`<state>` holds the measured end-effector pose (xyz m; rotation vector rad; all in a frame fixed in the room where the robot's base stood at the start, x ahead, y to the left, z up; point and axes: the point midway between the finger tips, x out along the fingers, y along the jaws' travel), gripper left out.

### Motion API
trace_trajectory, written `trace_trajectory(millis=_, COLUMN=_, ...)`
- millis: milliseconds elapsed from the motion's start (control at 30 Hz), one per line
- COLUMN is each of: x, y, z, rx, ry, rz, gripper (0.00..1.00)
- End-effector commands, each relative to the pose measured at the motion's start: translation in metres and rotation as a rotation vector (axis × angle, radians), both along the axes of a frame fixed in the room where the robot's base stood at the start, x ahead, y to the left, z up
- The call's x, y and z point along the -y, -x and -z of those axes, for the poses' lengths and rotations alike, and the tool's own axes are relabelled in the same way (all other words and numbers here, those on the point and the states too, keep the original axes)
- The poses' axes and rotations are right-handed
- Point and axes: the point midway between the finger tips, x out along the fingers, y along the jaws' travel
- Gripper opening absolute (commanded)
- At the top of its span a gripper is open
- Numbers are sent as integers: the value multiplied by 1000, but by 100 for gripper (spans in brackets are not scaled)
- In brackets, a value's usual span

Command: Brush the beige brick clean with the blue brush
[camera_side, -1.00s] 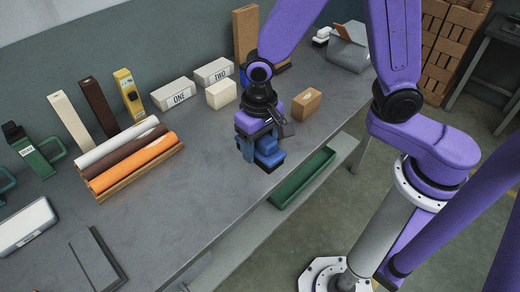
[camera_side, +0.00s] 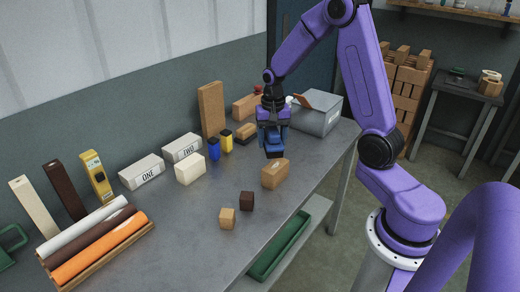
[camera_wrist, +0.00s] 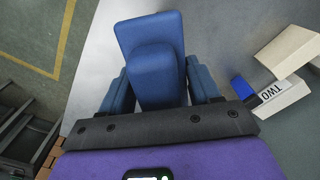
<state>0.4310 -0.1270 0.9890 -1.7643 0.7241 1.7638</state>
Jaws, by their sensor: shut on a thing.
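My gripper (camera_side: 273,138) is shut on the blue brush (camera_wrist: 150,75), whose blue body fills the space between the fingers in the wrist view. Its dark underside points down in the side view. The brush appears just behind or over the tan brick (camera_side: 275,175); I cannot tell whether they touch. The beige brick (camera_side: 190,172), a pale cream block, lies on the table to the left, apart from the brush. A pale block (camera_wrist: 290,50) at the right of the wrist view looks like the same brick. Dirt on it is too small to make out.
A brown cube (camera_side: 247,201) and tan cube (camera_side: 227,218) lie in front. A grey box (camera_side: 318,116) stands beyond.

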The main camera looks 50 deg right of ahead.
Motion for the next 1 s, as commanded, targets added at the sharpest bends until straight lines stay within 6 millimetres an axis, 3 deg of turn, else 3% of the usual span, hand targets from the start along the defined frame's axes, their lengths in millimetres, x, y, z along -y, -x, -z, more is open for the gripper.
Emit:
trace_trajectory(millis=267, x=3, y=0, z=12, rx=-2, ry=-1, rz=6, gripper=38)
trace_trajectory(millis=967, x=3, y=1, z=80, rx=-5, ry=-1, rz=6, gripper=38)
trace_trajectory(millis=1000, x=7, y=0, z=81, rx=-1, ry=0, rz=8, gripper=34)
